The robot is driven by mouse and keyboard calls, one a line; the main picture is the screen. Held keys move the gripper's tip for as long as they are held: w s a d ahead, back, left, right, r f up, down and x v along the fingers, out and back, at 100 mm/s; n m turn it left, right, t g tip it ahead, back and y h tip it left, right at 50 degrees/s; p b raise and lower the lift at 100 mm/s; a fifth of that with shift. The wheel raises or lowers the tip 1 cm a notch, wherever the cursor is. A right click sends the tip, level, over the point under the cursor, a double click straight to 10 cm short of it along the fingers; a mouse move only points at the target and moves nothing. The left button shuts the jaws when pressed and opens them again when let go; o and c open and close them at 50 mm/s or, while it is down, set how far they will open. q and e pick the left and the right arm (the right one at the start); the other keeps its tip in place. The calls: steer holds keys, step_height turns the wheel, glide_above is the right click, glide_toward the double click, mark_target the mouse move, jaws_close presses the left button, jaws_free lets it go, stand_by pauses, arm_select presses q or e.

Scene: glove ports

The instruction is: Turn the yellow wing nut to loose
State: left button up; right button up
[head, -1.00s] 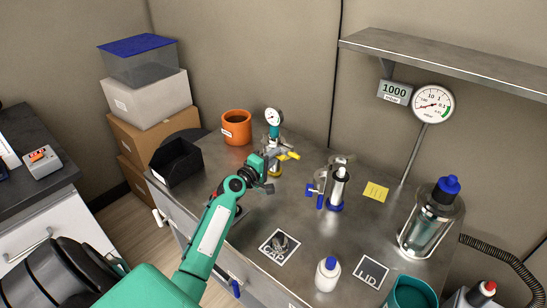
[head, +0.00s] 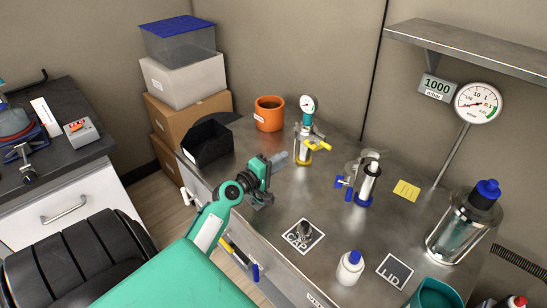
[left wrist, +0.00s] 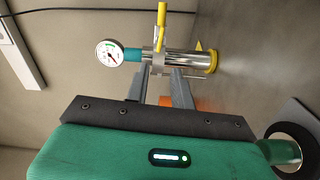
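The yellow wing nut (head: 323,144) is on the clamp of a small upright metal fitting (head: 304,147) with a gauge on top and a yellow base ring. In the left wrist view the wing nut (left wrist: 162,27) is a long yellow bar beyond my fingertips. My left gripper (head: 281,158) is just left of the fitting, apart from the wing nut. Its two fingers (left wrist: 166,72) are spread with nothing held between them. Whether a fingertip touches the clamp I cannot tell. My right gripper is in neither view.
An orange pot (head: 269,116) and black bin (head: 207,145) stand at the back left. A blue-handled clamp fitting (head: 365,185) stands to the right, with a white bottle (head: 350,267) in front. A metal part (head: 303,233) lies on a marked card.

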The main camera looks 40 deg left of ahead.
arm_select(q)
steer(key=shift+s+a, duration=0.1)
steer(key=shift+s, duration=1.1)
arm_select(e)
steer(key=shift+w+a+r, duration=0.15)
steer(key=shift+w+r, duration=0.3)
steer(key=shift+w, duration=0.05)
